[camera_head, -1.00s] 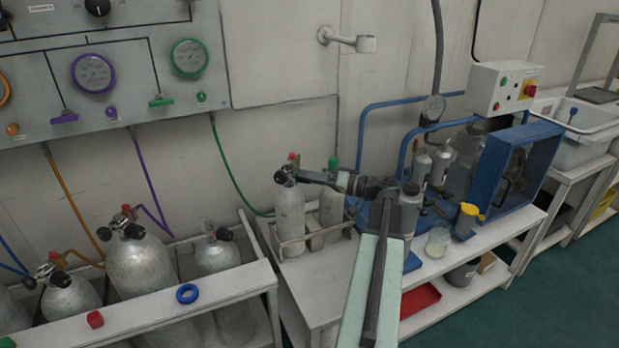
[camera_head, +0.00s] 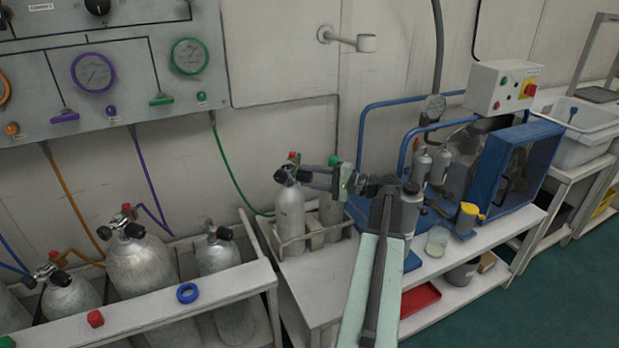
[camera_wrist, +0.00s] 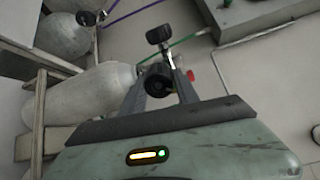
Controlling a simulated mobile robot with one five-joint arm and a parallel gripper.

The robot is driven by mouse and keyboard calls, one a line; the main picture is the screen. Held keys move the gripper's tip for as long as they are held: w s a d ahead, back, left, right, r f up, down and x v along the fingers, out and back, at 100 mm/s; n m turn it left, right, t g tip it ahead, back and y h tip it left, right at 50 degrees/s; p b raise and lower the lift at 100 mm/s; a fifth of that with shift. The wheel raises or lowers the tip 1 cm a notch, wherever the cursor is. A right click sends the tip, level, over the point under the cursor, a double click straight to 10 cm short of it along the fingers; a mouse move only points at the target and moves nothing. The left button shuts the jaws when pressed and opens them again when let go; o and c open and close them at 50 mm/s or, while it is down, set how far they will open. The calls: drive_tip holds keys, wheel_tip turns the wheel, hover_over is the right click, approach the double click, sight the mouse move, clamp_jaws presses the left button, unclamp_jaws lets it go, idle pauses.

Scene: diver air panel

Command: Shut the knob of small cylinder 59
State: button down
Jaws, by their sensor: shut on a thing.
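A small pale grey cylinder (camera_head: 290,212) stands upright in a rack on the white bench in the head view; no number on it is readable. It also shows lying sideways across the wrist view (camera_wrist: 90,93). My gripper (camera_head: 308,180) reaches its valve from the right. In the wrist view my gripper (camera_wrist: 160,78) has one finger on each side of a black knob (camera_wrist: 157,83) and is shut on it. Another black knob (camera_wrist: 158,36) sits on the valve's far side, clear of the fingers. The fingers partly hide the valve in the head view.
A second small cylinder (camera_head: 332,210) stands close on the right in the same rack (camera_head: 318,238). A blue-framed compressor (camera_head: 515,165) is farther right. Larger cylinders (camera_head: 140,262) stand at the left behind a white rail. A gauge panel (camera_head: 130,60) hangs above.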

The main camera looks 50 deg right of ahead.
drive_tip(key=m, duration=0.5)
drive_tip(key=shift+f, duration=0.15)
drive_tip(key=m, duration=0.5)
drive_tip(key=shift+y+b, duration=0.4)
drive_tip(key=shift+m, duration=0.4)
drive_tip(key=c, duration=0.9)
unclamp_jaws()
